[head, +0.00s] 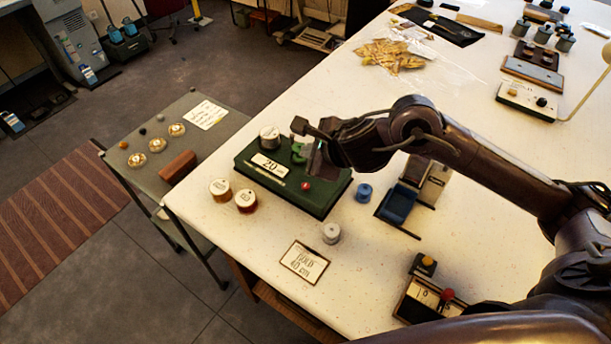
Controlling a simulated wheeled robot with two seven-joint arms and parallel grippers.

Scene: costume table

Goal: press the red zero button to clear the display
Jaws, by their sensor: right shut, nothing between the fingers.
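A dark green box (325,201) stands on the white table and carries a white label reading 20 (269,165). A small red button (306,185) sits on its top near the front edge. My right gripper (311,160) is shut and empty, over the top of the green box behind the red button. I cannot tell whether its tips touch the box. My left gripper is out of view.
Spools (246,201) stand left of the green box; a blue spool (363,192) and a grey spool (331,233) stand to its right and front. A card reading GOLD 40 cm (304,262) lies in front. A blue-topped holder (397,204) stands under my right arm.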

